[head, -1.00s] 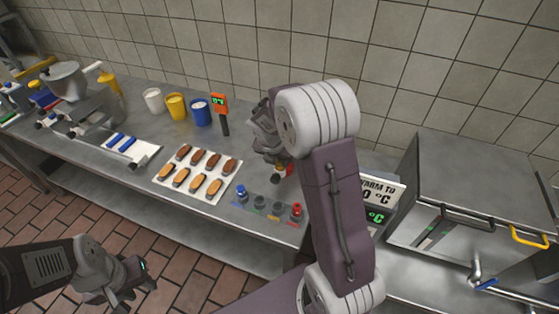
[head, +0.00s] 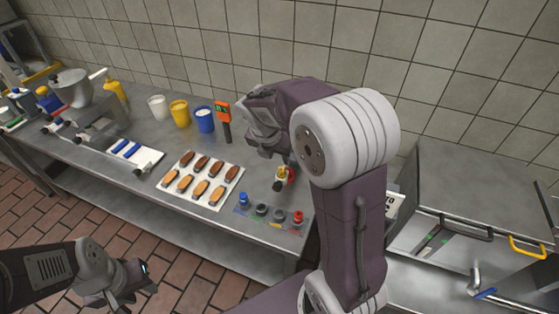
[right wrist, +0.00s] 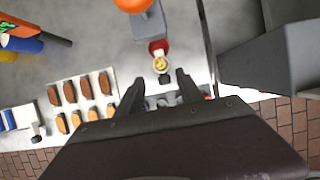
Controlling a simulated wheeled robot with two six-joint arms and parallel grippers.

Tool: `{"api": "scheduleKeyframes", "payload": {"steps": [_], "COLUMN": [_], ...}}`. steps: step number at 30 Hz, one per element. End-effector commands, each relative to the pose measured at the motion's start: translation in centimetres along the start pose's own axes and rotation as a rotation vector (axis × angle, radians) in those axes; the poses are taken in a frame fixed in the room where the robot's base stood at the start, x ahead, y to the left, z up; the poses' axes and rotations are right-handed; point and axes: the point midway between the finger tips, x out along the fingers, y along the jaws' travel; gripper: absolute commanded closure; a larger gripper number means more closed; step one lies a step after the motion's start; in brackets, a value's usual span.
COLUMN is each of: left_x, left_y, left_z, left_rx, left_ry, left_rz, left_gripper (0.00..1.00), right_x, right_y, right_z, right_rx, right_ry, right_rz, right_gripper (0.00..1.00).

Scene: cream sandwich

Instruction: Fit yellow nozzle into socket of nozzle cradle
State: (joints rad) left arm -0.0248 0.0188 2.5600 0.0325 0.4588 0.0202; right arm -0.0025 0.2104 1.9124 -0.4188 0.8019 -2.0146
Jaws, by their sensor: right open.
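My right gripper (right wrist: 160,90) is open and empty above the counter, behind the cradle. My left gripper (head: 130,288) hangs in front of the counter; its jaw opening is unclear.
A white tray (head: 207,205) of several éclair-like pastries lies left of the cradle. An orange thermometer (head: 223,112) and white, yellow and blue cups stand behind it. A steel box (head: 480,185) fills the right side. My right arm hides part of the counter.

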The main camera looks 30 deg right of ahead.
Motion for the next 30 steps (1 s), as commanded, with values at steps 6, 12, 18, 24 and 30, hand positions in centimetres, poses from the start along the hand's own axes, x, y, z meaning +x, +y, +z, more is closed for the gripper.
{"api": "scheduleKeyframes", "payload": {"steps": [6, 12, 18, 24, 30], "left_x": [-0.2, -0.1, -0.1, -0.2, -0.2], "left_y": [0.0, 0.0, 0.0, 0.0, 0.0], "left_z": [0.0, 0.0, 0.0, 0.0, 0.0], "left_rx": [0.0, 0.0, 0.0, 0.0, 0.0], "left_ry": [0.0, 0.0, 0.0, 0.0, 0.0], "left_rz": [0.0, 0.0, 0.0, 0.0, 0.0], "left_gripper": [0.64, 0.64, 0.64, 0.64, 0.64], "right_x": [-1.3, -0.3, 1.6, 2.3, 2.5], "right_y": [0.0, -0.8, -3.5, -6.1, -6.9], "right_z": [0.0, -3.4, -11.9, -17.4, -18.7], "right_rx": [-0.001, 0.34, 1.327, 2.075, 2.295], "right_ry": [0.0, 0.073, 0.24, 0.285, 0.278], "right_rz": [0.0, 0.005, -0.102, -0.282, -0.346], "right_gripper": [0.56, 0.56, 0.56, 0.56, 0.56]}}
